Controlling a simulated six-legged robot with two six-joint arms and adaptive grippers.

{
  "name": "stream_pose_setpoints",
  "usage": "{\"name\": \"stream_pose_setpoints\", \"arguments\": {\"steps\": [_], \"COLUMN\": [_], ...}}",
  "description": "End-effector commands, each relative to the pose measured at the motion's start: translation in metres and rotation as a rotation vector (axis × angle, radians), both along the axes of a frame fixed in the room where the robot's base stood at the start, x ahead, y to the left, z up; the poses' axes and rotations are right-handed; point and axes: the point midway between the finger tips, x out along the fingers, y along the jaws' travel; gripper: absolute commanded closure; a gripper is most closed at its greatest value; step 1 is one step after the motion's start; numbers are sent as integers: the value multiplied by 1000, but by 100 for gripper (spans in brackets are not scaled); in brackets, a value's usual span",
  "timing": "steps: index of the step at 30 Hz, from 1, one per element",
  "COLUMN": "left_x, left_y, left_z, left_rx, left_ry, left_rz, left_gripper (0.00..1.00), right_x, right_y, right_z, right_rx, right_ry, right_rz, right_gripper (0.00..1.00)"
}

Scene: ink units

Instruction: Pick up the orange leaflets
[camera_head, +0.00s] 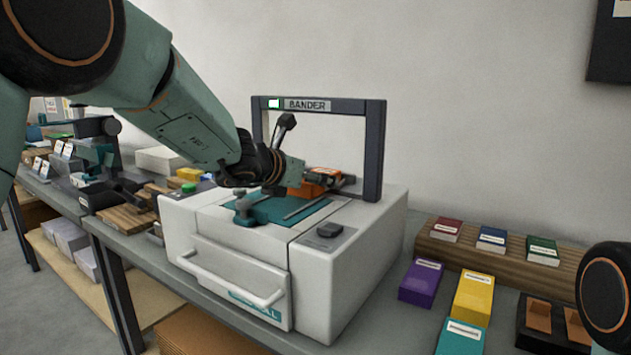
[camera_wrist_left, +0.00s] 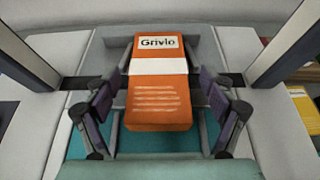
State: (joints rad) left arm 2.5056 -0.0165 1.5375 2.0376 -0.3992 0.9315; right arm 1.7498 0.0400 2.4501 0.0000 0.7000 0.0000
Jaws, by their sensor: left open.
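The orange leaflets (camera_head: 305,189) form a stack on the banding machine, under its arch. In the left wrist view the orange leaflets (camera_wrist_left: 158,103) show a "Grivio" label, a white band across the middle and pale text lines. My left gripper (camera_head: 322,177) reaches in over the machine's bed. In the left wrist view the left gripper (camera_wrist_left: 159,98) is open, with one finger on each side of the stack. I cannot tell whether the fingers touch it. My right gripper is out of view; only part of my right arm shows at the right edge.
The bander's dark arch (camera_head: 373,150) stands close around my left gripper. A teal plate (camera_head: 275,209) lies on the white machine (camera_head: 240,255). Purple (camera_head: 421,282), yellow (camera_head: 472,297) and teal (camera_head: 461,338) boxes stand at right, before a wooden rack (camera_head: 470,257) with small packs.

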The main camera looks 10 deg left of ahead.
Motion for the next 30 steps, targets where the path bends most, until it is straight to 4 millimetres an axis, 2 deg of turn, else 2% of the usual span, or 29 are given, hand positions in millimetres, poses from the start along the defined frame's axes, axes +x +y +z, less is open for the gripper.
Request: {"name": "stream_pose_setpoints", "arguments": {"steps": [5, 27, 30], "left_x": [1, 1, 1], "left_y": [0, 0, 0], "left_z": [0, 0, 0], "left_rx": [0, -1, 0], "left_ry": [0, 0, 1], "left_rz": [0, 0, 0], "left_gripper": [19, 82, 85], "right_x": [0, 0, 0], "right_y": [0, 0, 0], "right_z": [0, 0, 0], "right_rx": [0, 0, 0], "right_ry": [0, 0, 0], "right_rz": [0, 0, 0], "right_gripper": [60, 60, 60]}}
